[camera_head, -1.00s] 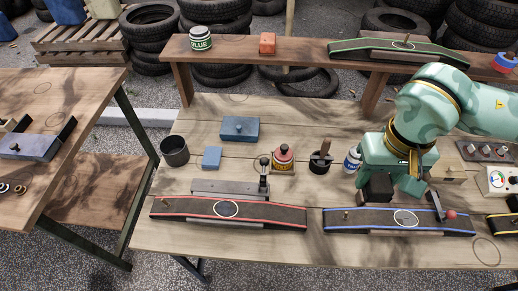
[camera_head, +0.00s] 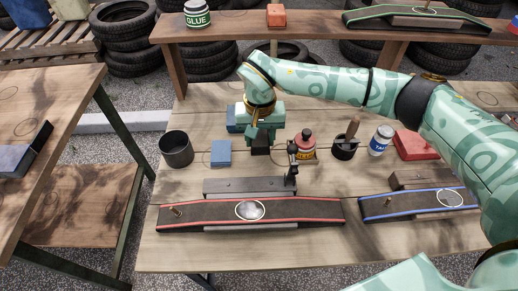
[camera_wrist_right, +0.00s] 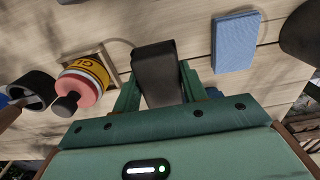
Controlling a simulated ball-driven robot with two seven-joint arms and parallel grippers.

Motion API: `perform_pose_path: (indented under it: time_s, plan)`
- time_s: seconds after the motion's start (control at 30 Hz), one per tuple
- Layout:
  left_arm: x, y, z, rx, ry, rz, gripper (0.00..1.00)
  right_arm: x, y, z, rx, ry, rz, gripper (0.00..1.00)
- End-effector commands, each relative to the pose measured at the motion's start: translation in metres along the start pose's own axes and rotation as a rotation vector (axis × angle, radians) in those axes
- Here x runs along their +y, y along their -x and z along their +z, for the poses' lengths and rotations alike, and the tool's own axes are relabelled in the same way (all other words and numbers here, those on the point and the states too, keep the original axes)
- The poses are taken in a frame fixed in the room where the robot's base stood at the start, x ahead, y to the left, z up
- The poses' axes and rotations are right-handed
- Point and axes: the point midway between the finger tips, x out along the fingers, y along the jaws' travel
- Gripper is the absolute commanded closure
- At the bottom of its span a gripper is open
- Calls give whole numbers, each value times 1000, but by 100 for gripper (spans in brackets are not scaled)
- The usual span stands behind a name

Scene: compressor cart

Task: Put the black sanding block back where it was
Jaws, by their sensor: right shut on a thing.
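The black sanding block (camera_head: 261,146) is held by my right gripper (camera_head: 263,136) above the workbench (camera_head: 190,250), behind the red-edged belt. In the right wrist view the block (camera_wrist_right: 157,72) sits between both fingers of the right gripper (camera_wrist_right: 157,92). The fingers are shut on it. The blue block (camera_head: 221,153) lies left of it, apart; it also shows in the right wrist view (camera_wrist_right: 235,42). The red bottle with a yellow label (camera_head: 304,146) stands close on the right. I cannot tell the gap under the held block. My left gripper is not in view.
A dark cup (camera_head: 176,149) stands at the left of the bench. The red-edged belt (camera_head: 290,213) lies in front. A black pot with a brush (camera_head: 346,142), a white-blue can (camera_head: 380,141) and a red box (camera_head: 412,145) stand right. A large blue box (camera_head: 235,118) is partly hidden behind the gripper.

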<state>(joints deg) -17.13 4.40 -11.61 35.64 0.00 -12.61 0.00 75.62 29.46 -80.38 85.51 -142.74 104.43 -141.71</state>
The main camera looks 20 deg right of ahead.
Motion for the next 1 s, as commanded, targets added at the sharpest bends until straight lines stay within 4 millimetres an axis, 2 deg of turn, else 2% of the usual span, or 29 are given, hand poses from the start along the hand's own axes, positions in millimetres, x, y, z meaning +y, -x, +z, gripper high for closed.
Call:
perform_pose_path:
  time_s: [0.3, 0.57, 0.8, 0.83, 0.9, 1.0]
  plan:
    - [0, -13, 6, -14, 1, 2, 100, 0, -42, 1, -3, 1, -1, 86]
    - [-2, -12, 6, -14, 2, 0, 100, 0, -40, 0, 1, 1, 0, 86]
    - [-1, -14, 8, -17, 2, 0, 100, 0, -48, 0, 1, 0, 1, 86]
    - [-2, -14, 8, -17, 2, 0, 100, 0, -48, 0, 1, 1, 1, 52]
    - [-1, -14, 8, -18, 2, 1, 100, 1, -48, 0, 0, 0, 2, 36]
    - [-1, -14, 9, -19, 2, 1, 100, 2, -50, 1, -1, -1, 5, 36]
